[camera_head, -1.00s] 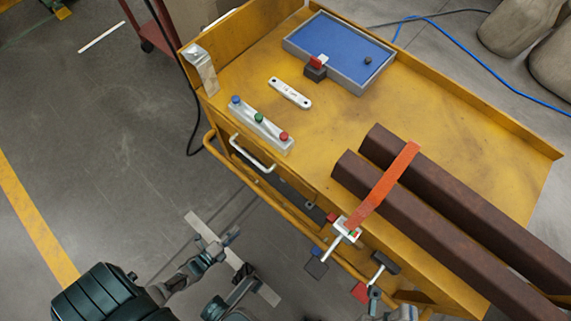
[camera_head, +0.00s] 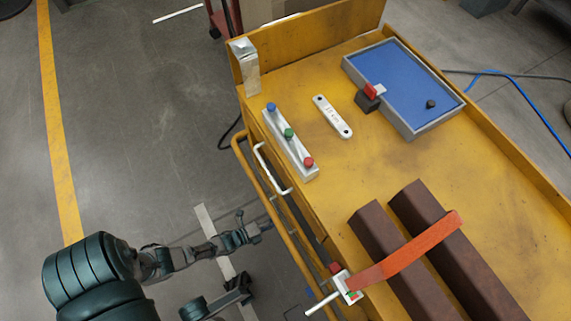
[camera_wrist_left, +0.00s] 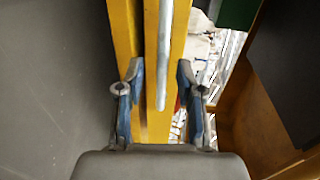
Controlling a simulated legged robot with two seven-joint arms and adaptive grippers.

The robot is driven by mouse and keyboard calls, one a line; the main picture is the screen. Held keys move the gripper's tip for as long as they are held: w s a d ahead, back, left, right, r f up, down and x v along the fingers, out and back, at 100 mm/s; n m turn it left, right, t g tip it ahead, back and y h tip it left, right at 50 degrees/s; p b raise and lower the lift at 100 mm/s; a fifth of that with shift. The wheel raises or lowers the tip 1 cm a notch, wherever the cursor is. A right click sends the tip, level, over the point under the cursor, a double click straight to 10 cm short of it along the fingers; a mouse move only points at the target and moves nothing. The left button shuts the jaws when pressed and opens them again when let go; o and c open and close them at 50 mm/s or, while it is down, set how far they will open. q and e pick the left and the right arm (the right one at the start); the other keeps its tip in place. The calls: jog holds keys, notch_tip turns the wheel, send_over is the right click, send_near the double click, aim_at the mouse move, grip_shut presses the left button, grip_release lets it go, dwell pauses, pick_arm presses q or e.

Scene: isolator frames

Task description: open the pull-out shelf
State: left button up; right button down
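The yellow cart (camera_head: 300,72) has a white bow-shaped handle (camera_head: 265,167) on its near side, below the top edge; I take this as the pull-out shelf's handle. The shelf itself is mostly hidden below the top. My left gripper (camera_head: 262,229) is low in front of that side, a little nearer than the handle. In the left wrist view, my left gripper (camera_wrist_left: 160,88) is open, its two blue-grey fingers apart. A pale grey bar (camera_wrist_left: 166,50), likely the handle, runs lengthwise between them; I cannot tell whether they touch it. My right gripper is not in view.
On the cart top are a blue tray (camera_head: 402,72), a three-button strip (camera_head: 290,145), a white label piece (camera_head: 332,117) and two brown beams (camera_head: 445,225) under an orange strap (camera_head: 410,250). A yellow rail (camera_head: 262,188) runs along the near side. Open floor (camera_head: 130,130) lies left.

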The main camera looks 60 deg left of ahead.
pick_arm(q)
jog(key=shift+x, duration=1.2)
grip_shut()
